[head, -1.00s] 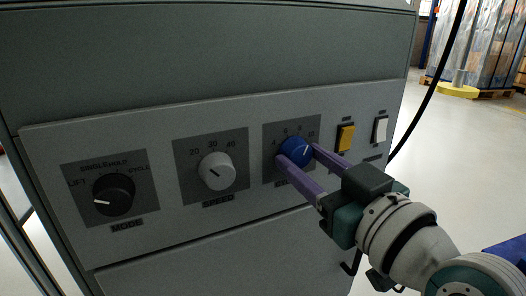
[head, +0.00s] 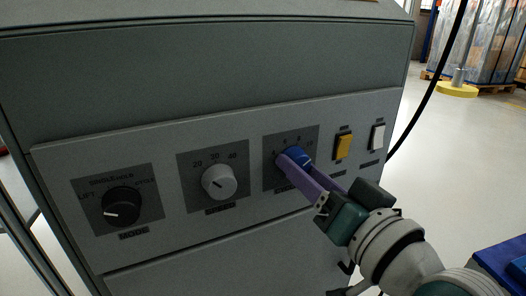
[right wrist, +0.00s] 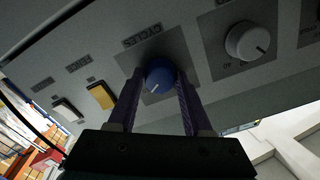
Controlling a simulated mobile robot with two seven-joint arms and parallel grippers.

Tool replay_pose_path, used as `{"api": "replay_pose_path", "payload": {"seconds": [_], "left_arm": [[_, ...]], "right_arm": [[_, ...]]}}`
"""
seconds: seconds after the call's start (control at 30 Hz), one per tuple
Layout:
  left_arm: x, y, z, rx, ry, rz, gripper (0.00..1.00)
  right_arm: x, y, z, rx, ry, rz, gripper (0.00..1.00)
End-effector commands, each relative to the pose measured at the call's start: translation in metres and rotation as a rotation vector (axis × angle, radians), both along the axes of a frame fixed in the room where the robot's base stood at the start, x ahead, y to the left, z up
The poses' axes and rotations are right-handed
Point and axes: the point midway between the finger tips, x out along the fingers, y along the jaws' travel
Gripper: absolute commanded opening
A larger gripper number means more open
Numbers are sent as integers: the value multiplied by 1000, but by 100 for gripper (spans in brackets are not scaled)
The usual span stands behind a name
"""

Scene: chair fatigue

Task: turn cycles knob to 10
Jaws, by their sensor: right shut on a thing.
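The blue cycles knob (head: 298,155) sits on a dark scale plate on the grey control panel, between the speed knob and the yellow switch. Its white pointer mark faces right, toward the 10 end of the scale; the exact setting is hard to read. My right gripper (head: 296,164) is shut on the knob, its purple fingers on either side. In the right wrist view the blue knob (right wrist: 160,74) sits between the two fingers (right wrist: 158,90), with the CYCLES label above it and its mark pointing down-left. My left gripper is not in view.
The grey speed knob (head: 219,181) and black mode knob (head: 122,206) are to the left on the panel. A yellow switch (head: 343,146) and a white switch (head: 377,136) are close on the right. A black cable (head: 430,88) hangs beside the cabinet. Open floor lies right.

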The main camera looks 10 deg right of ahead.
Motion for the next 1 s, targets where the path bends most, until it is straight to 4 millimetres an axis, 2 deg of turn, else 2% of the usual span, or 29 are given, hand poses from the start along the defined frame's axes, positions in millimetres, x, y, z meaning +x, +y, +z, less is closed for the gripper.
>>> {"api": "replay_pose_path", "payload": {"seconds": [0.53,0.57,0.8,1.0], "left_arm": [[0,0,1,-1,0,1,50],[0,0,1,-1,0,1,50],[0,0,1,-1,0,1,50],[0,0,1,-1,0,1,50]], "right_arm": [[0,0,0,30,8,-1,0],[0,0,0,30,8,-1,52],[0,0,0,28,7,0,79],[0,0,0,27,7,0,80]]}}
